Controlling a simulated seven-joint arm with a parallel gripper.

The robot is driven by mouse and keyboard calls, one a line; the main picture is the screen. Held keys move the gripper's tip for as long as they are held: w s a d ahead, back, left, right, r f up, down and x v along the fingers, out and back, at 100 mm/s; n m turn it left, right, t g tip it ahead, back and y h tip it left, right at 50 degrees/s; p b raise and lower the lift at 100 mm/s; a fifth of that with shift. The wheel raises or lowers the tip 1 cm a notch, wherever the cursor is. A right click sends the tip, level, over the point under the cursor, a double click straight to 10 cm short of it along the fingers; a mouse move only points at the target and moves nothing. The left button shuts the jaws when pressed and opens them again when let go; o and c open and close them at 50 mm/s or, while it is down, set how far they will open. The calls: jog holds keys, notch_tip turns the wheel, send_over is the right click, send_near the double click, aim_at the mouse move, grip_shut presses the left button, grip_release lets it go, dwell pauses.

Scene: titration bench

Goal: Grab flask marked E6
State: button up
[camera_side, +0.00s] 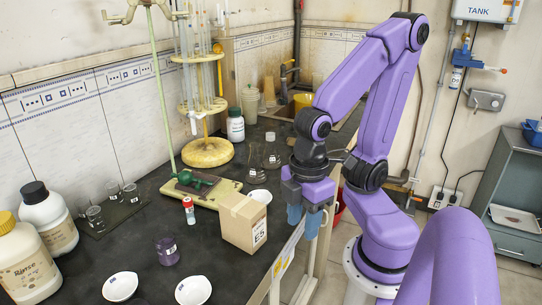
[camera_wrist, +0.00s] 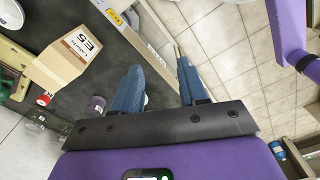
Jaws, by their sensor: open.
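No label reading E6 is legible in either view. Small labelled glass flasks stand on the dark bench: a purple-filled flask (camera_side: 167,250) at the front, several clear ones (camera_side: 95,218) at the left, and others (camera_side: 272,162) near the round stand. In the wrist view a small purplish vessel (camera_wrist: 97,104) shows beside my left finger, partly hidden by my gripper. My gripper (camera_side: 303,220) is open and empty, pointing down at the bench's right edge, just right of the box. Its two blue fingers (camera_wrist: 160,68) are spread apart, with floor and bench edge between them.
A cardboard box (camera_side: 244,223) marked E5 stands beside my gripper. A red-capped vial (camera_side: 189,210), white bowls (camera_side: 120,286), a yellow burette stand (camera_side: 208,152) and large bottles (camera_side: 48,218) also occupy the bench.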

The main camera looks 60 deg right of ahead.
jog(key=shift+o, duration=0.3)
jog(key=o, duration=0.4)
jog(key=shift+o, duration=0.2)
